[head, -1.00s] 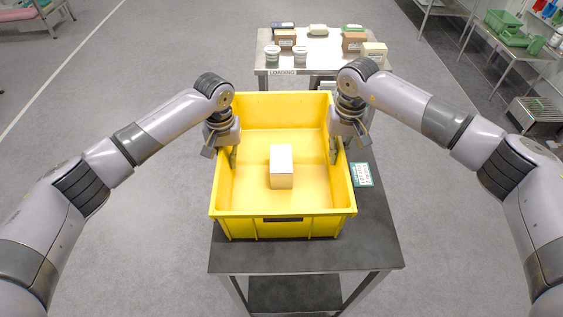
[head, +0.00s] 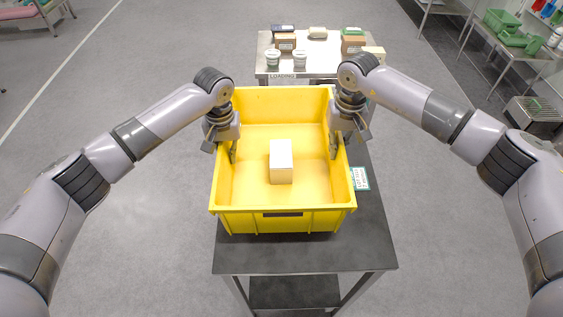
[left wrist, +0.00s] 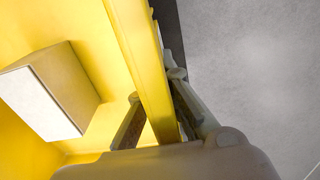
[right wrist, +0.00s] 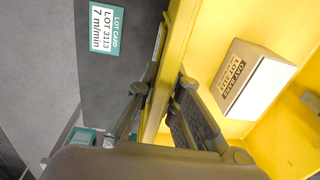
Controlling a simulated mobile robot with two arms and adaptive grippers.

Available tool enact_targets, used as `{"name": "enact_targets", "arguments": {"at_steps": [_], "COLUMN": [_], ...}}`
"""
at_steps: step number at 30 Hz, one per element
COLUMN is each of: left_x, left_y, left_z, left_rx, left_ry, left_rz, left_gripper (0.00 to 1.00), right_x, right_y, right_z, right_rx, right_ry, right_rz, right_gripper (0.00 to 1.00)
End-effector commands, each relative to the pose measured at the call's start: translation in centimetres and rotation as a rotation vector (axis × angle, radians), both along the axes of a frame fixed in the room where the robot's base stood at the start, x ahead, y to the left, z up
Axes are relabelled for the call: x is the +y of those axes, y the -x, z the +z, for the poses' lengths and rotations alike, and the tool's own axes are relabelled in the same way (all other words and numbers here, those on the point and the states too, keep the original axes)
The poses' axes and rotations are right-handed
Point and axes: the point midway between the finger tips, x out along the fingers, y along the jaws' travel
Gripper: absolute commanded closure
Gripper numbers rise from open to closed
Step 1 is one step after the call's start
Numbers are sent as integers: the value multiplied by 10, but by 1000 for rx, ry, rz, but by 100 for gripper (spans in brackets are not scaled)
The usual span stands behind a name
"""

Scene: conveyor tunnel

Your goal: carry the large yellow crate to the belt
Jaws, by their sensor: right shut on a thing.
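The large yellow crate (head: 283,222) hangs level just above the dark table, with a small carton (head: 281,166) standing inside it. My left gripper (head: 232,150) is shut on the crate's left wall; in the left wrist view its fingers (left wrist: 155,100) lie on both sides of the yellow wall (left wrist: 128,42). My right gripper (head: 338,148) is shut on the right wall; in the right wrist view its fingers (right wrist: 163,95) straddle the wall (right wrist: 178,45). The carton (right wrist: 252,80) has a printed label there. No belt can be made out clearly.
The dark table (head: 300,256) is below the crate, with a lot card (head: 361,179) at its right. A metal loading table (head: 290,70) with several boxes and tubs stands beyond. Shelves with green bins (head: 515,35) are at the far right. Floor on the left is clear.

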Motion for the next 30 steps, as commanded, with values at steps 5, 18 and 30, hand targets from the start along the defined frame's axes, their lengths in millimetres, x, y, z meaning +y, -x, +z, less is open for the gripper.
{"name": "enact_targets", "arguments": {"at_steps": [5, 18, 30], "left_x": [-1, -1, -1], "left_y": [0, 0, 2], "left_z": [9, 8, 19], "left_rx": [-1, -2, -2], "left_ry": [-1, 0, 0], "left_rz": [-2, -2, -3], "left_gripper": [100, 100, 100], "right_x": [1, 0, 0], "right_y": [0, 0, 2], "right_z": [9, 8, 18], "right_rx": [-2, -3, -3], "right_ry": [1, 2, 2], "right_rz": [2, 2, 3], "right_gripper": [100, 100, 100]}}
